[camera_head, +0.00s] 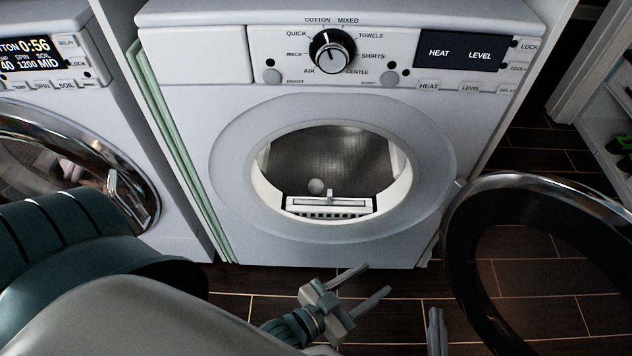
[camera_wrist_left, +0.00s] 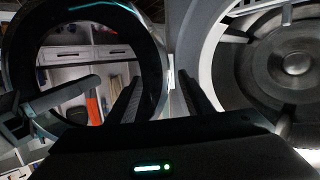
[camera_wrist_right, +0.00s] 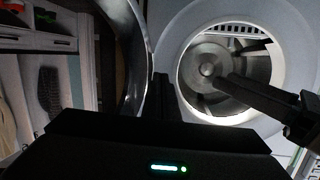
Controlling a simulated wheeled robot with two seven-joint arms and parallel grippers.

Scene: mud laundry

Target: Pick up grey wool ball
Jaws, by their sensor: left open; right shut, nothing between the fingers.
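A small light grey ball (camera_head: 316,186) sits inside the drum of the dryer (camera_head: 330,150), low and left of centre, just behind the lint filter. My left gripper (camera_head: 376,279) is open and empty, outside and below the dryer's opening. My right gripper (camera_head: 437,318) is shut and empty, to the right of the left one and near the open door. Both grippers are apart from the ball.
The dryer's round door (camera_head: 470,250) stands open on the right, close to my right gripper. A second machine with a closed glass door (camera_head: 75,160) stands at the left. Shelves (camera_head: 608,110) stand at the far right.

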